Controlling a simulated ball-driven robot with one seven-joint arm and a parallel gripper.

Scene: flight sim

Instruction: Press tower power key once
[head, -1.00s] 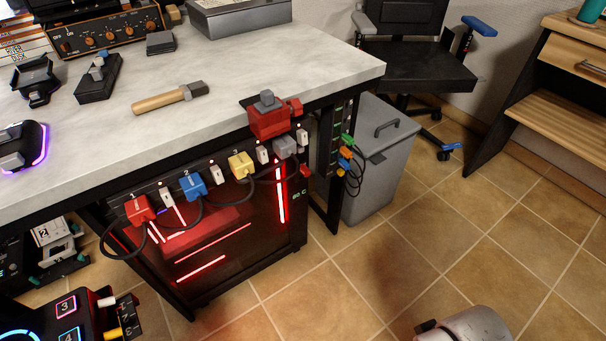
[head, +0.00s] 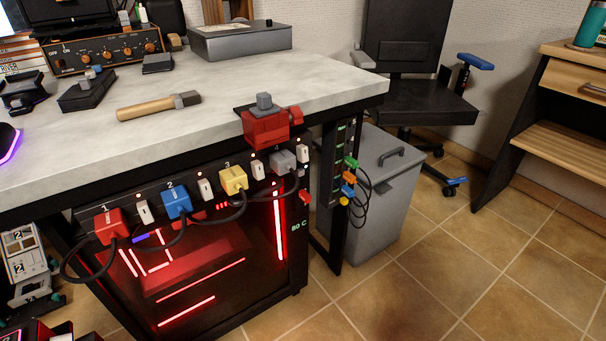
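The computer tower (head: 215,265) stands under the desk, with a dark see-through side panel lit red inside and an "80 C" readout at its right edge. I cannot make out a marked power key on it. A small red piece (head: 305,197) shows near its upper right edge; I cannot tell if it is a key. Plugs and cables hang in front of the tower's top. My gripper is not in view.
A power strip under the desk edge carries red (head: 110,226), blue (head: 176,203), yellow (head: 233,181) and grey (head: 283,161) plugs. A red clamp-like block (head: 266,128) sits on the desk corner. A grey bin (head: 385,200) stands right; tiled floor (head: 430,275) is clear in front.

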